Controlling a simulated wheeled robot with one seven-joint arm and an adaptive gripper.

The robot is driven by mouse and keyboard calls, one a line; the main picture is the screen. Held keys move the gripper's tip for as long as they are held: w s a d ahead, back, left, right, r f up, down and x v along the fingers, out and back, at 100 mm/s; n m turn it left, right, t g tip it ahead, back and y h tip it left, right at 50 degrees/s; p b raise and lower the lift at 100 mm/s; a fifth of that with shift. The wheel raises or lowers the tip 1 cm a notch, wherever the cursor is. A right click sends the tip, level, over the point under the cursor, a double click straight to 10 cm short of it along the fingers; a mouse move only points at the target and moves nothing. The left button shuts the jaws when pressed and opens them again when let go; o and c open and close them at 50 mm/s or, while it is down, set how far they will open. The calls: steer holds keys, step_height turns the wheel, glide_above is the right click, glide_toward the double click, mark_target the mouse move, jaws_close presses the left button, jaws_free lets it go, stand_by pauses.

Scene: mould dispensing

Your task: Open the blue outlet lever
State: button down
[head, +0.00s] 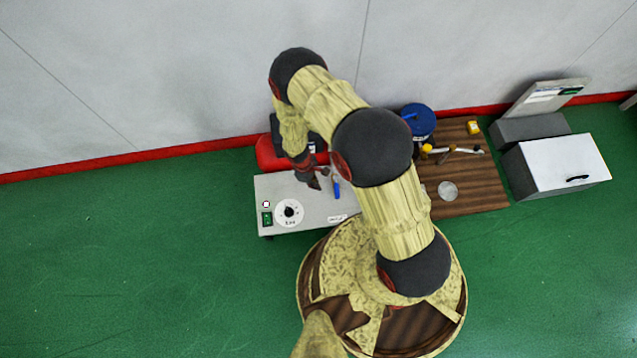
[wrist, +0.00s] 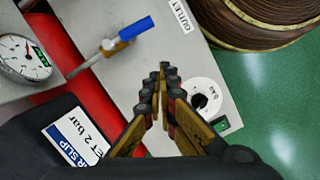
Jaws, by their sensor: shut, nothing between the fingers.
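The blue outlet lever (wrist: 136,28) shows in the wrist view at upper middle, on a brass valve (wrist: 112,47) at the end of a pale pipe. Its handle looks roughly in line with the pipe. In the head view the lever (head: 337,187) is a small blue bar on the grey panel. My gripper (wrist: 163,68) is shut and empty, its fingertips below and right of the lever in the wrist view, apart from it in the picture. In the head view my gripper (head: 318,180) is just left of the lever; its height above the panel is unclear.
The grey unit (head: 325,210) carries a white dial (head: 289,212) and a red tank (head: 265,155). A pressure gauge (wrist: 25,57) and an OUTLET label (wrist: 181,15) show in the wrist view. A wooden board (head: 480,195), blue container (head: 419,120) and white-lidded box (head: 560,160) stand to the right.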

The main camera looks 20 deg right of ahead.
steer(key=shift+v, duration=0.9)
steer(key=shift+s, duration=0.1)
steer(key=s+d+r+m+g+h, duration=0.1)
steer(key=s+d+r+g, duration=0.15)
steer(key=s, duration=0.35)
step_height(320, 180, up, 34)
steer(key=w+d+m+t+y+p, duration=0.1)
steer(key=m, duration=0.5)
steer(key=s+d+r+m+t, duration=0.1)
steer(key=s+r+t, duration=0.1)
steer(key=r, duration=0.8)
steer(key=s+d+r+m+t+y, duration=0.1)
steer(key=s+r+t, duration=0.2)
steer(key=r, duration=0.8)
steer(key=s+d+r+m+t+y+p, duration=0.1)
steer(key=s+r+t, duration=0.2)
steer(key=r, duration=0.8)
steer(key=shift+d+m+t, duration=0.2)
steer(key=shift+m+t, duration=0.15)
steer(key=shift+m, duration=0.05)
